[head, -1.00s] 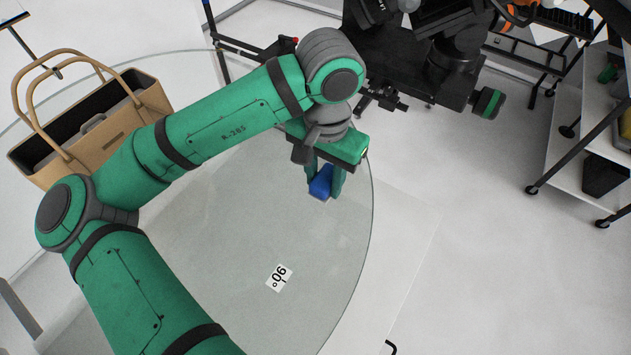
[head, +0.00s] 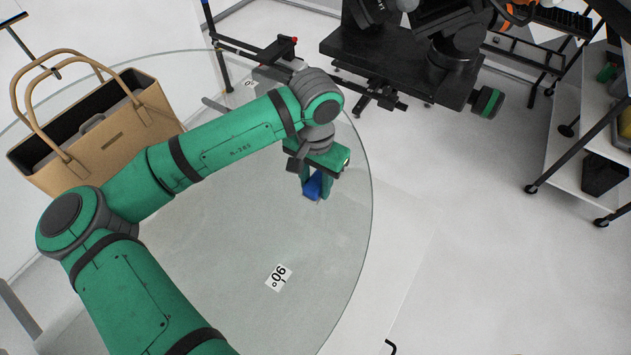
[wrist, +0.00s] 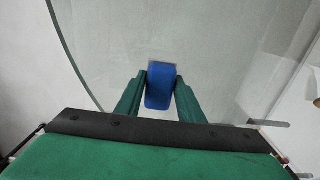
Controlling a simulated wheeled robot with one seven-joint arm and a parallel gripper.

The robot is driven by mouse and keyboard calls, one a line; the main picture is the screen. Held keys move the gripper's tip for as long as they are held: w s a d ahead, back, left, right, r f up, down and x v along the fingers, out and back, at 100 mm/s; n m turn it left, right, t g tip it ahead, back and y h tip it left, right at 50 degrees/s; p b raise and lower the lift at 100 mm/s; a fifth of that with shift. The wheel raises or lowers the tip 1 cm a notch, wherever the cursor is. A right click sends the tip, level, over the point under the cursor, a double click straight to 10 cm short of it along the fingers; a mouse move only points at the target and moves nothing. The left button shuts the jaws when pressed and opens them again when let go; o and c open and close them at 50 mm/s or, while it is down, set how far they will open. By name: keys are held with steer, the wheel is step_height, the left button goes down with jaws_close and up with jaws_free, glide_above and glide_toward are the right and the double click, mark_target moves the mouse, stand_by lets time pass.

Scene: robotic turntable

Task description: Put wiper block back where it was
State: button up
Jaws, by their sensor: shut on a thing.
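The wiper block (head: 313,186) is a small blue block between the green fingers of my gripper (head: 315,188). In the wrist view the block (wrist: 159,86) stands upright in the picture, with both fingertips (wrist: 160,85) pressed to its sides. My gripper is shut on it. The block is over the glass turntable (head: 230,270), inside its right edge. A small pale grey patch shows just past the block's far end in the wrist view. I cannot tell whether the block touches the glass.
A tan handbag (head: 120,140) stands on the turntable at the left. A label reading 90° (head: 278,277) lies on the glass in front. Dark machinery (head: 400,65) stands beyond the table, and a shelf cart (head: 590,130) is at the right.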

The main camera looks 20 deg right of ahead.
mark_target(316, 182)
steer(key=shift+f, duration=0.1)
steer(key=o, duration=1)
step_height(316, 182, up, 12)
stand_by(0.5)
